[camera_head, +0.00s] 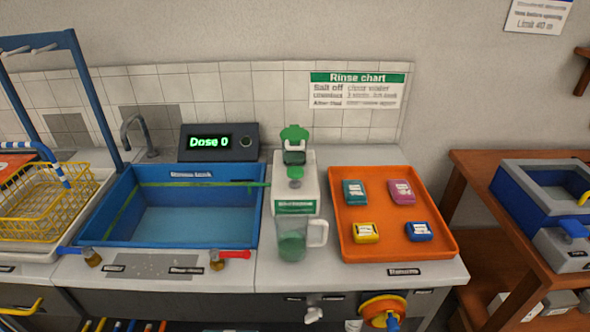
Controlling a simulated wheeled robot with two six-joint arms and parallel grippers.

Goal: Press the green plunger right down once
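A white dispenser (308,187) with a green label stands on the counter between the blue sink and the orange tray. A small rounded green top, which looks like the plunger (295,171), sits raised above a grey part on the dispenser. Behind it stands a dark green container with a bright green upper part (294,133). A clear jug (292,241) with a white handle and green contents stands in front of the dispenser. Neither of my grippers is in view.
A blue sink (255,225) lies left of the dispenser, with a green strip across it. An orange tray (385,250) with several coloured packets is to the right. A yellow wire basket (45,205) is at far left. A wooden table (475,195) stands at right.

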